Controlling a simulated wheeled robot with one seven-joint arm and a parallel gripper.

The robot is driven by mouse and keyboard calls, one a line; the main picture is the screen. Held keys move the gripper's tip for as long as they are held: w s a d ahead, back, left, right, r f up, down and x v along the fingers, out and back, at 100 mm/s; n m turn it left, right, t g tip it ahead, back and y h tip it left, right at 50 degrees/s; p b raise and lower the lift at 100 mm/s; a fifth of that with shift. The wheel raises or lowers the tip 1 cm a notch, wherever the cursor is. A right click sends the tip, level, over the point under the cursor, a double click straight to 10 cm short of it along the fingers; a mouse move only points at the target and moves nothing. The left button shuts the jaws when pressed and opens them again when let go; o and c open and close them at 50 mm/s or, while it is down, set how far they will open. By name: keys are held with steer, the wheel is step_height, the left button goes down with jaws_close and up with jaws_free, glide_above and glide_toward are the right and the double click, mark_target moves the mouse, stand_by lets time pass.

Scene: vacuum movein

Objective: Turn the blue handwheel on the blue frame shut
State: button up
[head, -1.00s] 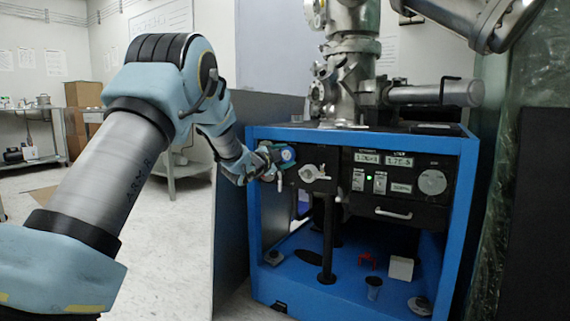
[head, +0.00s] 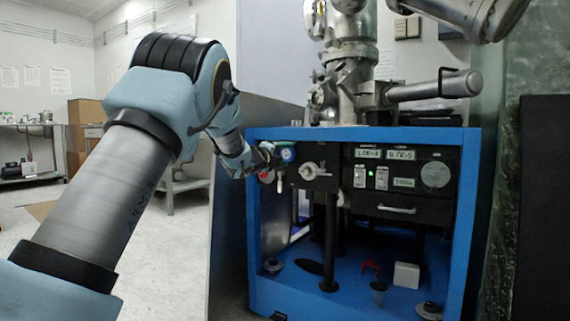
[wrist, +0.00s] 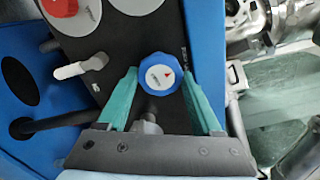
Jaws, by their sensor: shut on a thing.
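In the head view the handwheel (head: 287,154) is at the upper left of the black front panel, within the blue frame (head: 254,230). My gripper (head: 274,153) reaches it from the left and partly hides it. How far the wheel is turned cannot be told.
A white lever handle (wrist: 80,67) and red round knob (wrist: 75,14) are near the wheel. Steel vacuum piping (head: 350,70) stands on top. A grey side panel (head: 232,210) is left of the frame. Small loose parts, including a white block (head: 406,274), lie on its lower shelf.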

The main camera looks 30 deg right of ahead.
steer(key=shift+f+m+b, duration=0.15)
steer(key=shift+m+b, duration=0.6)
steer(key=shift+m, duration=0.15)
steer(key=shift+w, duration=0.1)
steer(key=o, duration=1.4)
steer(key=shift+c, duration=0.2)
steer(key=p+v, duration=0.2)
steer(key=v, duration=0.9)
steer(key=shift+p, duration=0.3)
